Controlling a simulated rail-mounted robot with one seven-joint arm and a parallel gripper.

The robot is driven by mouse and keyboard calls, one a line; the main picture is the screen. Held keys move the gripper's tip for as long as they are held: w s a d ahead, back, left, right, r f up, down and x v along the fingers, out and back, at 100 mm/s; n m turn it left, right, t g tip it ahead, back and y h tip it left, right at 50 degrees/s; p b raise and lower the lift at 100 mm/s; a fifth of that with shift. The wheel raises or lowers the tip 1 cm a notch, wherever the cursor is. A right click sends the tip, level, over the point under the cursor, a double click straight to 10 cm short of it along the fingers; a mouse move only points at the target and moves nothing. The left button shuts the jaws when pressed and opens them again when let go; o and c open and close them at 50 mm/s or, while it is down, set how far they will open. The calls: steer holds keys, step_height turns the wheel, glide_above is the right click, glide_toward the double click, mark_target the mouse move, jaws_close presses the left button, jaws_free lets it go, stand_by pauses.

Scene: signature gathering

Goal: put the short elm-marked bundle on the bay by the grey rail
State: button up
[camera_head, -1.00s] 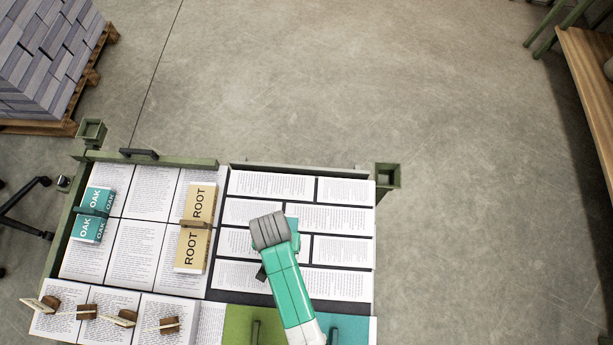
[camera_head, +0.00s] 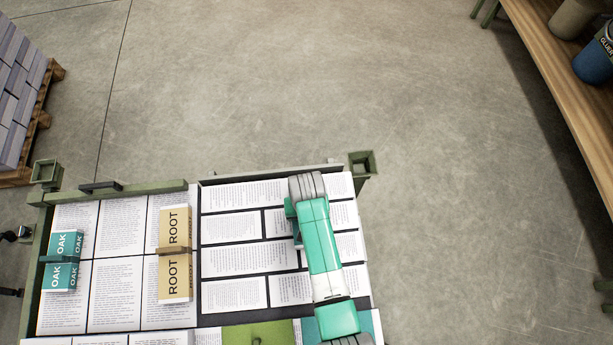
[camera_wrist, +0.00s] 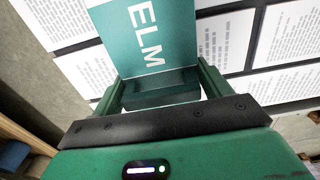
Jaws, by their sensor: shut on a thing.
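The teal elm-marked bundle (camera_wrist: 150,45) shows large in the wrist view, its white ELM lettering facing the camera. My gripper (camera_wrist: 160,88) is shut on it, with a finger on each side of its near end. In the head view my gripper (camera_head: 298,222) is over the far right part of the table's right section, and my arm hides most of the bundle. A pale grey rail (camera_head: 262,175) runs along the far edge of that section. Pages lie beneath in rows split by dark gaps. I cannot tell the bundle's height above them.
A teal OAK bundle (camera_head: 62,262) and a tan ROOT bundle (camera_head: 174,255) lie on the left section's pages. A green rail (camera_head: 130,192) bounds that section's far edge. A green square post (camera_head: 361,163) stands at the far right corner. A wooden bench (camera_head: 560,75) is at right.

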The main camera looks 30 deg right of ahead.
steer(key=shift+a+f, duration=0.1)
steer(key=shift+f, duration=0.2)
steer(key=shift+r, duration=0.1)
steer(key=o, duration=1.2)
steer(key=shift+c, duration=0.2)
step_height(320, 180, up, 12)
steer(key=p, duration=0.3)
steer(key=shift+p, duration=0.3)
